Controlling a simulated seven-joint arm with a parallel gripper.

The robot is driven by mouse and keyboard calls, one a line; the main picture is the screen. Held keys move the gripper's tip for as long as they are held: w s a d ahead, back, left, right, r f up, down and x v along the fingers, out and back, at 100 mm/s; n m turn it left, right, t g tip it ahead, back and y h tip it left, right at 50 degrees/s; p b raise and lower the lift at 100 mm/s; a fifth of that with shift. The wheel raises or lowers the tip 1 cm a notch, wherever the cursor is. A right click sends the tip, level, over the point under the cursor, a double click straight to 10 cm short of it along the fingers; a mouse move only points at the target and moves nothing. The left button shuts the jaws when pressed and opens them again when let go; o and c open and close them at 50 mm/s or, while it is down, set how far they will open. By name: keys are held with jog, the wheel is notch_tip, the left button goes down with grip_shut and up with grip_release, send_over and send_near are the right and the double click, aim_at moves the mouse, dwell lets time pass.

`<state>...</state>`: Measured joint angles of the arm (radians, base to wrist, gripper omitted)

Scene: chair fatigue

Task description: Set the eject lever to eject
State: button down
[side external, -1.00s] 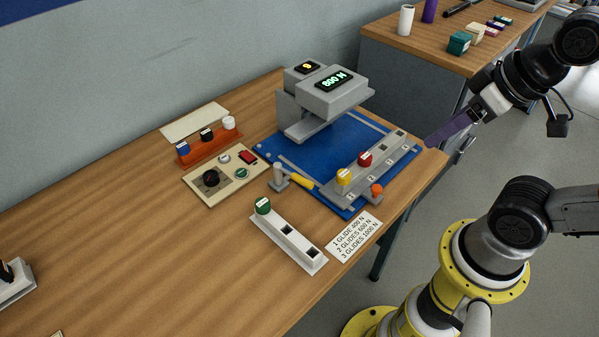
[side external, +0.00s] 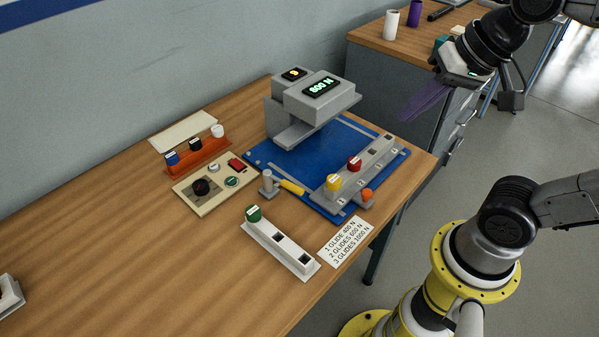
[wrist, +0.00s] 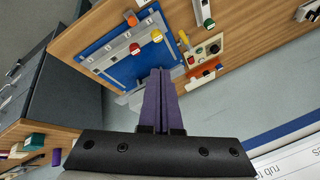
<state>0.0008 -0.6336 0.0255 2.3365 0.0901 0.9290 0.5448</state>
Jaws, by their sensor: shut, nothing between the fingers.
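A lever with a yellow handle (side external: 291,187) lies low at the front left edge of the blue base plate (side external: 340,135), beside a grey post (side external: 267,182). I take it for the eject lever, but its marking is not readable. The yellow handle also shows in the wrist view (wrist: 183,37). My gripper (side external: 404,117) has long purple fingers, pressed together and empty. It hangs in the air at the right, beyond the table's right edge and well apart from the lever. The fingertips also show in the wrist view (wrist: 160,73).
A grey press head (side external: 320,97) reading 800 N stands at the back of the plate. A grey rail (side external: 378,150) holds a yellow and a red knob; an orange knob (side external: 366,195) is nearby. A control panel (side external: 205,200) and a white rack (side external: 275,245) lie left and front.

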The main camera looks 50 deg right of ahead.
jog(key=w+a+f+m+g+y, duration=0.1)
jog(key=w+f+m+g, duration=0.1)
jog(key=w+m, duration=0.35)
jog(key=w+a+f+m+g, duration=0.1)
jog(key=w+a+m, duration=0.15)
jog(key=w, duration=0.55)
jog(key=m+g+y, duration=0.1)
jog(key=m+g, duration=0.1)
jog(key=g, duration=0.1)
send_near(286, 183)
jog(key=s+d+r, duration=0.1)
jog(key=d, duration=0.3)
jog(key=shift+a, duration=0.1)
jog(key=x, duration=1)
